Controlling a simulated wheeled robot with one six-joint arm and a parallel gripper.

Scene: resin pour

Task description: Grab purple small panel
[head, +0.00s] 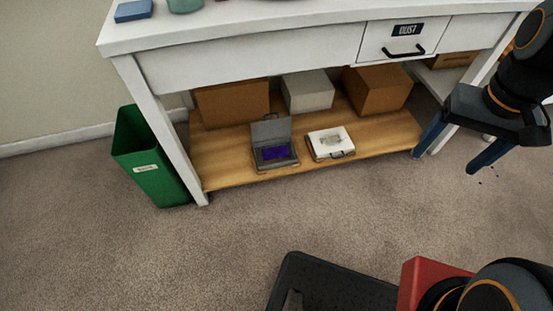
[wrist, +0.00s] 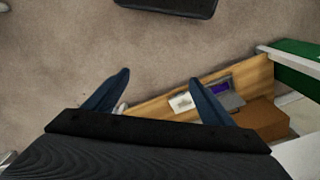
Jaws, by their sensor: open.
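The purple small panel (head: 274,153) lies inside an open grey case (head: 261,164) on the wooden lower shelf of the white workbench. The case lid (head: 271,131) stands raised at the back. In the wrist view the purple panel (wrist: 219,88) shows small, just right of the right finger. My gripper (head: 450,150) is at the right in the head view, near the bench's right front leg, well apart from the case. Its two blue fingers (wrist: 158,95) are spread, with nothing between them.
A white case (head: 331,143) sits right of the grey case. Brown boxes (head: 232,103) and a pale box (head: 308,91) stand behind on the shelf (head: 222,172). A green bin (head: 150,160) is left of the bench. The bench top overhangs the shelf.

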